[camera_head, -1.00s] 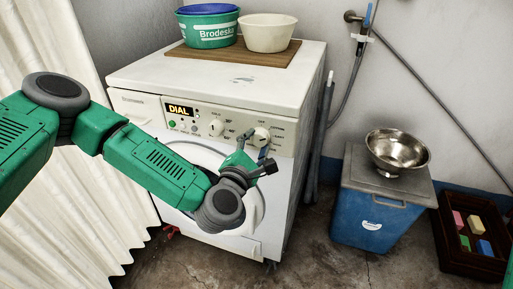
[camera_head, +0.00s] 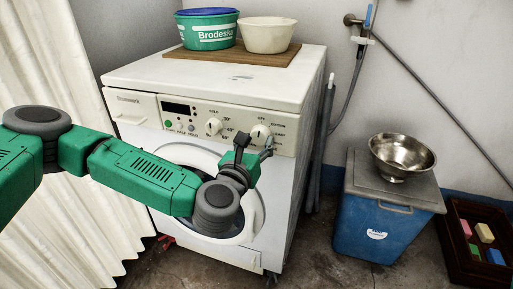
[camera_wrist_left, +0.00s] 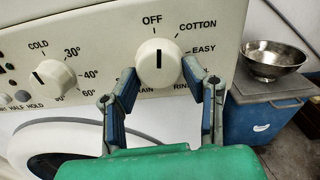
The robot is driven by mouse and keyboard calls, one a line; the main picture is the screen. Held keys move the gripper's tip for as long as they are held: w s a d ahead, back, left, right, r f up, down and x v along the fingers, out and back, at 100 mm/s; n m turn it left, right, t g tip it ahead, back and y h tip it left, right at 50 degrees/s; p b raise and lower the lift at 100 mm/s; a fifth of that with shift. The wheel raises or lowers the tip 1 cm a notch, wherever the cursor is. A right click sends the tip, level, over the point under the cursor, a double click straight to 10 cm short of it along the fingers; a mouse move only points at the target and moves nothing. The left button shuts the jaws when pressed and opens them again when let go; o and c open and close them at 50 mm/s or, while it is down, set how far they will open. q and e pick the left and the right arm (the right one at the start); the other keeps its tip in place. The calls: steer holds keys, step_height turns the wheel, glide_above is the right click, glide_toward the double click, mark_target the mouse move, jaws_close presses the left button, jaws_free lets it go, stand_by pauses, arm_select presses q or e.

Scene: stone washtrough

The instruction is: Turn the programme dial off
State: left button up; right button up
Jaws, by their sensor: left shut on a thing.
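The programme dial (camera_head: 260,131) is the right, white round knob on the washing machine's front panel. In the left wrist view, the dial (camera_wrist_left: 158,58) has its dark mark upright, in line with the OFF label (camera_wrist_left: 152,20) above it. COTTON and EASY are printed to the right. My left gripper (camera_head: 255,144) is at the dial. In the wrist view its two fingers (camera_wrist_left: 160,74) sit on either side of the knob, shut on it. The display window (camera_head: 176,108) on the panel is dark. My right gripper is not in view.
A temperature knob (camera_head: 213,126) is left of the dial. A green tub (camera_head: 208,35) and a cream bowl (camera_head: 267,38) stand on a board on top. A blue bin (camera_head: 372,225) with a metal bowl (camera_head: 402,152) and a crate (camera_head: 462,255) of coloured blocks stand to the right.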

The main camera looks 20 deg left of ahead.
arm_select(q)
steer(key=shift+s+f+n+b, duration=0.1)
steer(key=shift+f+n+b, duration=0.3)
steer(key=shift+n, duration=0.4)
steer(key=shift+d, duration=0.1)
steer(key=o, duration=1.1)
steer(key=shift+r, duration=0.2)
steer(key=s, duration=1.1)
steer(key=shift+s+a, duration=0.3)
steer(key=shift+s, duration=0.1)
